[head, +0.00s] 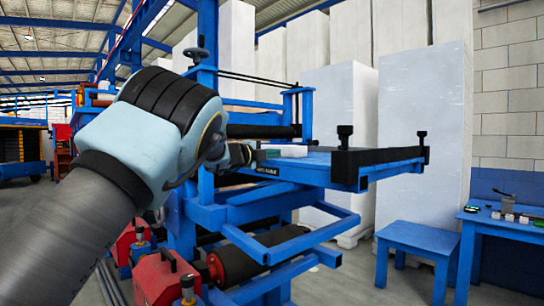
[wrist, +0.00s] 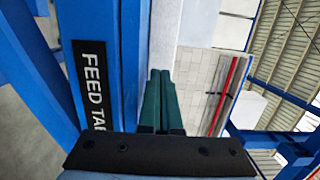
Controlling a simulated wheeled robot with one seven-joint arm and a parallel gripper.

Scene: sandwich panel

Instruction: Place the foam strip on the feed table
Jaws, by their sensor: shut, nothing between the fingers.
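The blue feed table (head: 320,165) is at the centre of the head view, with a black label (head: 268,171) on its near edge. The table (wrist: 122,60) and the label "FEED TAB…" (wrist: 90,95) also fill the left of the wrist view. A white strip that looks like the foam strip (head: 291,150) lies on the table top; a pale band in the wrist view (wrist: 162,40) looks like it. My gripper (head: 268,154) is at the table's near left edge, beside the strip. Its dark green fingers (wrist: 158,100) are together and empty. Whether they touch the strip is unclear.
Black posts and a black bar (head: 380,158) edge the table's right side. A roller machine with a blue frame stands at the left. A blue stool (head: 415,235) and a blue side table (head: 500,222) with small items stand at the right. Tall white blocks (head: 340,110) stand behind.

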